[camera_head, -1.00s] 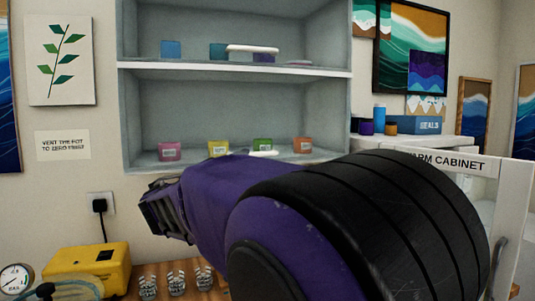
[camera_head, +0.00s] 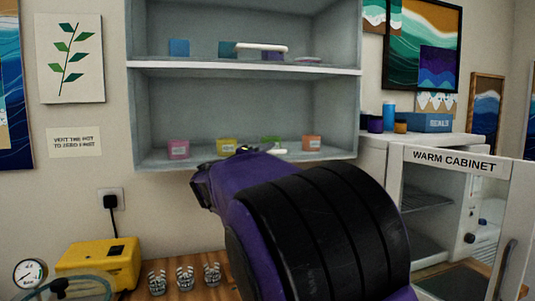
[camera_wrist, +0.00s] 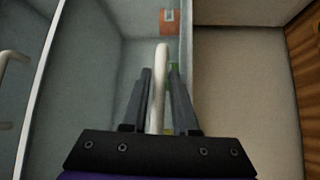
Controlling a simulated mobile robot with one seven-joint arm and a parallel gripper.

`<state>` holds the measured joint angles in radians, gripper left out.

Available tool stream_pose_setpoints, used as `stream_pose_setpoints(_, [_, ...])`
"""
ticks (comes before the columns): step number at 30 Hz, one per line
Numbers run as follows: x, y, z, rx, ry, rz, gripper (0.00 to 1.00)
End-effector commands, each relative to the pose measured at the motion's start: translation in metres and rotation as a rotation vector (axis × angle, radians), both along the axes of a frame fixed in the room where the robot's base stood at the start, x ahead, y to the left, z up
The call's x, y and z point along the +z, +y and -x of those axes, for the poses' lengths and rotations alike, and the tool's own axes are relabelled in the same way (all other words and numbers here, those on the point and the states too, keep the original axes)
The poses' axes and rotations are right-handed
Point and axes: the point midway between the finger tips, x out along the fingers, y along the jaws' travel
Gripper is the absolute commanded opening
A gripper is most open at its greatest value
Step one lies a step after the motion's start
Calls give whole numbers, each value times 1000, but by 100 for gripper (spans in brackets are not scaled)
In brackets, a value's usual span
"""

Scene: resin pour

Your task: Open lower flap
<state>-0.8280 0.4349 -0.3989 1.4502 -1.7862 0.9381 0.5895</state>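The lower shelf bay (camera_head: 200,115) of the grey wall unit holds several small coloured pots. A white bar handle (camera_head: 277,152) shows low at its front, partly hidden by my arm; the flap's clear panel is hard to make out. In the wrist view the white handle (camera_wrist: 161,60) runs lengthwise between the two dark fingers of my gripper (camera_wrist: 159,74). The fingers stand apart, with a narrow gap on each side of the handle. I cannot tell how deep the handle sits between them. In the head view my arm hides most of the gripper.
The upper bay has its own white handle (camera_head: 262,47). The warm cabinet (camera_head: 455,161) stands at right with its door open. An orange pot (camera_wrist: 170,22) shows ahead in the wrist view.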

Motion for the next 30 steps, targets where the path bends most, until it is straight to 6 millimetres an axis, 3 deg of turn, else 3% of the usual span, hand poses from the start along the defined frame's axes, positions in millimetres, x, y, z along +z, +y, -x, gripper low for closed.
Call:
stream_pose_setpoints(1, [0,0,0,0,0,0,17])
stream_pose_setpoints(4, [0,0,0,0,0,0,0])
stream_pose_setpoints(30, [0,0,0,0,0,0,0])
